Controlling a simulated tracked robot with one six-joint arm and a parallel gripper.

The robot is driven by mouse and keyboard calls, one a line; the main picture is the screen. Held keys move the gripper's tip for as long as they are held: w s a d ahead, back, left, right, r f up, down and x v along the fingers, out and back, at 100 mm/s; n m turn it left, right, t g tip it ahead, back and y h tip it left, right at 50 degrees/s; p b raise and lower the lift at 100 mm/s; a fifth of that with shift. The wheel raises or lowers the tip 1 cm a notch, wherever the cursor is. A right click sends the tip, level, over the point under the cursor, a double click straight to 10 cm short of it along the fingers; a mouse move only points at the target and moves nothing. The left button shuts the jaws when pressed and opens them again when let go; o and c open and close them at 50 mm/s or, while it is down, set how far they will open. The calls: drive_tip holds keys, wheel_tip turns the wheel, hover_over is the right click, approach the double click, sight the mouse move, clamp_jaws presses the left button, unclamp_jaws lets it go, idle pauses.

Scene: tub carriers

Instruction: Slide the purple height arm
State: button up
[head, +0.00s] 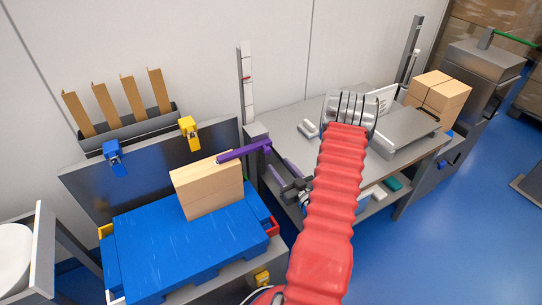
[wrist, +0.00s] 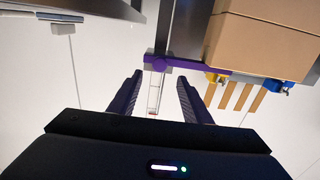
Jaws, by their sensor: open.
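The purple height arm (head: 243,151) reaches left from a dark upright post to over the top edge of a tan box (head: 207,187). In the wrist view the purple height arm (wrist: 190,64) has a rounded block at its post end, with the tan box (wrist: 262,42) beside it. My gripper (head: 284,170) is open, to the right of the arm's post end and a little lower in the head view. In the wrist view my gripper (wrist: 158,82) has its two dark purple fingers apart, with the block just beyond the gap. Nothing is held, and contact is not visible.
A tall scale post (head: 247,85) stands behind the arm. The tan box rests on a blue tub (head: 150,250). Blue (head: 115,153) and yellow (head: 189,130) clips hang on a grey panel. A grey bench (head: 300,155) with a metal plate (head: 405,135) stands right; blue floor is clear beyond.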

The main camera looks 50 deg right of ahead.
sight(268, 152)
drive_tip(key=x, duration=0.8)
clamp_jaws()
idle(0.5)
